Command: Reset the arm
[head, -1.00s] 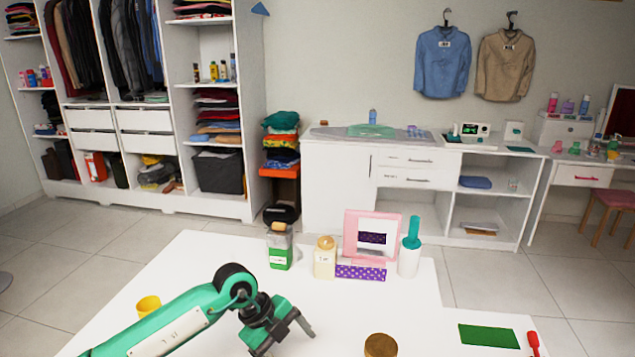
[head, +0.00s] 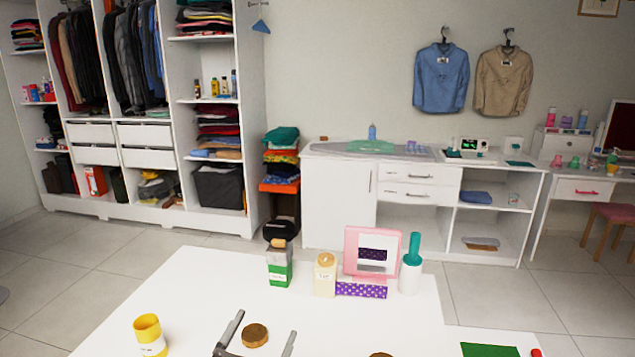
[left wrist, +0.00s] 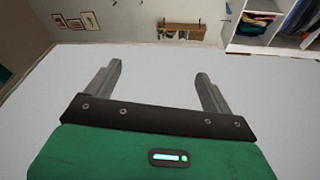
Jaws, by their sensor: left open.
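My left gripper (head: 266,322) shows at the bottom edge of the head view, its two grey fingers spread wide. It also shows in the left wrist view (left wrist: 160,82), open, with nothing between the fingers. In the head view the finger gap overlaps a round brown lid-like piece (head: 254,336) on the white table (head: 200,290); no contact is visible. Most of my left arm is out of the head view. My right gripper is not in view.
On the table stand a yellow cup (head: 149,336), a green-and-grey container (head: 279,266), a cream bottle (head: 325,274), a pink frame (head: 348,249), a purple box (head: 362,289) and a white-and-teal bottle (head: 411,268). A green mat (head: 488,350) lies right. The wardrobe (head: 165,215) stands behind left.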

